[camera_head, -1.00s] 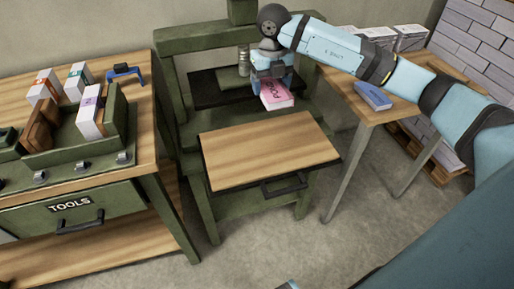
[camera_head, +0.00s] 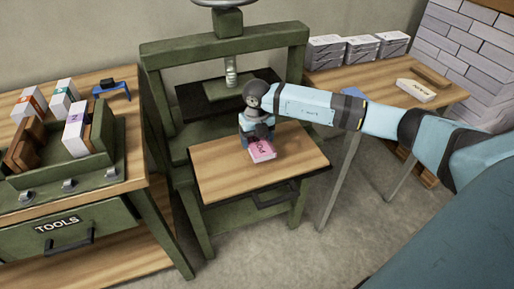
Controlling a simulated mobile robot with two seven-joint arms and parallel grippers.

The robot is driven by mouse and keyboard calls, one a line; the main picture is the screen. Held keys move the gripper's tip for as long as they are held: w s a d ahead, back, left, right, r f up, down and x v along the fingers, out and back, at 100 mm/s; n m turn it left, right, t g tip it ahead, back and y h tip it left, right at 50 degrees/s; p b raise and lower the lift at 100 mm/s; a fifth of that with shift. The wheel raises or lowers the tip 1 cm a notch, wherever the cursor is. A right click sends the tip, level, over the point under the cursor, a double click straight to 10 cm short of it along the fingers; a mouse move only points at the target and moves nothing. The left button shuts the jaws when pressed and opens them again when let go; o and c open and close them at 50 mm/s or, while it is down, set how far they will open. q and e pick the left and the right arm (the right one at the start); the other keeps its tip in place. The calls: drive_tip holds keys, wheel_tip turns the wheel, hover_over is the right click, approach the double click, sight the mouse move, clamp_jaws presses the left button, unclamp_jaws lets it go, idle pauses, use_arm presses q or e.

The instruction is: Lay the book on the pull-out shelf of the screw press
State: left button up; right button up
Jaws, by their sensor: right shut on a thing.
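The pink book (camera_head: 262,152) is in my right gripper (camera_head: 259,138), which is shut on it. The book is over the middle of the wooden pull-out shelf (camera_head: 220,180) of the green screw press (camera_head: 158,90). I cannot tell whether the book touches the shelf. The shelf is drawn out towards me, with a black handle at its front edge. My gripper hides the back part of the book. My left gripper is not in view.
A tool bench (camera_head: 130,170) at the left carries a green rack with several books and a blue clamp (camera_head: 112,90). A side table (camera_head: 440,103) at the right holds white stacks and blocks. The shelf around the book is clear.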

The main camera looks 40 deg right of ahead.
drive_tip(key=shift+f, duration=2.05)
